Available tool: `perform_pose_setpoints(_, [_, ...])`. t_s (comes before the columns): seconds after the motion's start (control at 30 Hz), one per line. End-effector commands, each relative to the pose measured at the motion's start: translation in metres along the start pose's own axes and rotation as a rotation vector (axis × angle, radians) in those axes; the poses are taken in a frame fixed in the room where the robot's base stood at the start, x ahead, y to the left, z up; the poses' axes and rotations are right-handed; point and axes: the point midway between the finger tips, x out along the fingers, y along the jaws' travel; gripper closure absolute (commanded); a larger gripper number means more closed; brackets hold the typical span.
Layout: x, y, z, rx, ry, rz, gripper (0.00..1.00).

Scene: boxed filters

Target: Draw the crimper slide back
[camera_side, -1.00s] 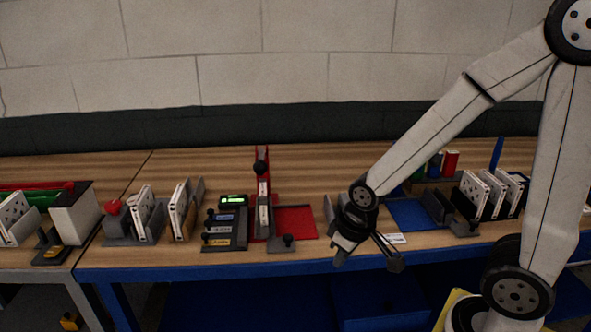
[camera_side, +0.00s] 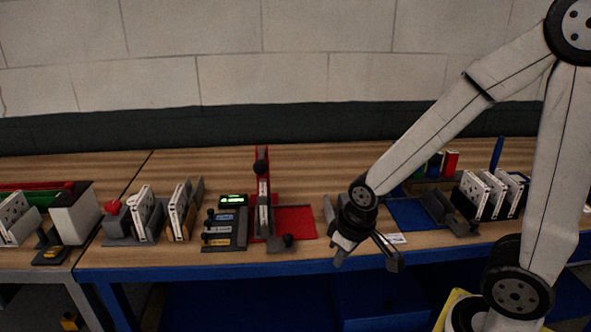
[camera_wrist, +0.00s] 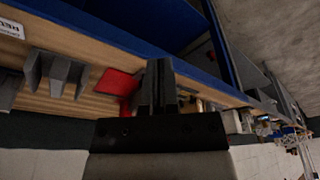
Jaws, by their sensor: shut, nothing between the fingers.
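The likely crimper is the red upright press (camera_side: 262,170) with a black knob, beside a red base plate (camera_side: 296,222) on the bench. A grey block with a small black knob (camera_side: 288,240) sits at its front edge; I cannot tell for sure that this is the slide. My gripper (camera_side: 342,253) is shut and empty, tilted down near the bench's front edge, right of the press and apart from it. In the wrist view my shut fingers (camera_wrist: 160,85) point toward the bench edge, with the red plate (camera_wrist: 118,82) just left of them.
Left of the press stand a panel with several labelled black knobs (camera_side: 222,240) and a green display (camera_side: 232,200), then racks of boxed filters (camera_side: 180,209). A blue mat (camera_side: 411,213), a white label card (camera_side: 396,239) and another filter rack (camera_side: 477,194) lie to the right.

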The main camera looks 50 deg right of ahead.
Motion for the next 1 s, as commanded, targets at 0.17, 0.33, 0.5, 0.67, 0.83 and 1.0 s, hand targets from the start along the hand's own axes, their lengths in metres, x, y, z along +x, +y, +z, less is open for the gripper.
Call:
perform_pose_setpoints(0.17, [0.000, 0.000, 0.000, 0.000, 0.000, 0.000, 1.00])
perform_pose_setpoints(0.33, [0.000, 0.000, 0.000, 0.000, 0.000, 0.000, 0.94])
perform_pose_setpoints(0.5, [0.000, 0.001, -0.004, 0.022, -0.002, 0.000, 0.40])
perform_pose_setpoints(0.67, [0.002, 0.003, -0.018, 0.118, -0.017, 0.003, 0.25])
perform_pose_setpoints(0.83, [0.006, 0.009, -0.046, 0.318, -0.046, 0.012, 0.25])
perform_pose_setpoints(1.0, [0.013, 0.018, -0.081, 0.579, -0.082, 0.032, 0.25])
